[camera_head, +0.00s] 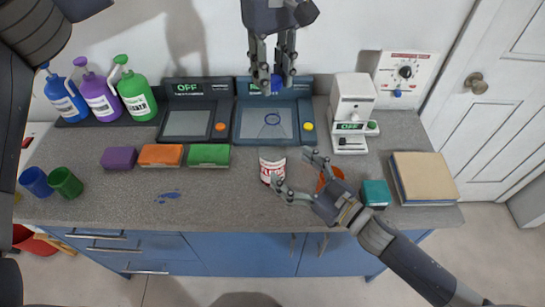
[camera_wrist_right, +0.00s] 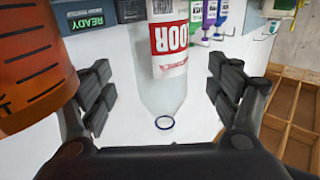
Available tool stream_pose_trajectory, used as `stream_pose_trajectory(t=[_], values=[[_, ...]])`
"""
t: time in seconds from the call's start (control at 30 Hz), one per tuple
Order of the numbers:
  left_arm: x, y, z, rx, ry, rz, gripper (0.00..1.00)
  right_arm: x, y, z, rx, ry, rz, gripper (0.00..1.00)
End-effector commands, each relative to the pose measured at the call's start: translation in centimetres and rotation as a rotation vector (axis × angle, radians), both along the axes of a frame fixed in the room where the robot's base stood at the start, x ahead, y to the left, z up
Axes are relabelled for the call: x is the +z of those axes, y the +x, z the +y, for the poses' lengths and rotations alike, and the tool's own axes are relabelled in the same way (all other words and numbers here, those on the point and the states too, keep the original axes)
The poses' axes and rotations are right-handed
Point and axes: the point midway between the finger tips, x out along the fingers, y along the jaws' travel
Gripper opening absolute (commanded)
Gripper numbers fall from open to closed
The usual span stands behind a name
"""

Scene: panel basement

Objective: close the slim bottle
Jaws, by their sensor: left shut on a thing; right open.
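The slim bottle (camera_head: 271,170) stands upright on the counter, clear with a red and white label. Its open mouth has a blue ring (camera_head: 272,118), seen against the right-hand device. In the right wrist view the bottle (camera_wrist_right: 168,85) lies between the fingers, mouth toward the camera. My left gripper (camera_head: 273,80) is above the mouth, shut on a small blue cap (camera_head: 277,84), mostly hidden by the fingers. The cap is apart from the bottle. My right gripper (camera_head: 296,176) is open beside the bottle, fingers spread; it also shows in the right wrist view (camera_wrist_right: 165,95).
An orange cup (camera_head: 329,177) stands close behind my right gripper. A teal block (camera_head: 376,193) and a book (camera_head: 424,178) lie right. Two screen devices (camera_head: 195,122) and a white machine (camera_head: 353,105) line the back. Purple, orange and green sponges (camera_head: 160,155) lie left.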

Motion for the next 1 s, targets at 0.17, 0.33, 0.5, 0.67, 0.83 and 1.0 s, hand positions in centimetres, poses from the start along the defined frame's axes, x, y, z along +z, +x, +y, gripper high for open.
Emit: stream_pose_trajectory(t=[0.17,0.33,0.5,0.67,0.83,1.0], values=[[0.0,0.0,0.0,0.0,0.0,0.0,0.2,0.1,2.4,2.4,0.0,0.001,-0.004,0.83],[0.0,0.0,0.0,0.0,0.0,0.0,0.2,0.1,4.0,4.1,0.0,0.001,-0.001,0.83],[0.0,0.0,0.0,0.0,0.0,0.0,0.2,0.0,4.8,4.9,0.001,-0.001,-0.001,0.83],[0.0,0.0,0.0,0.0,0.0,0.0,0.2,0.0,5.0,5.0,0.001,-0.001,0.0,0.83],[0.0,0.0,0.0,0.0,0.0,0.0,0.2,0.0,5.0,5.0,0.001,-0.001,0.0,0.83],[0.0,0.0,0.0,0.0,0.0,0.0,0.2,0.0,4.9,5.0,0.001,-0.001,0.0,0.44]])
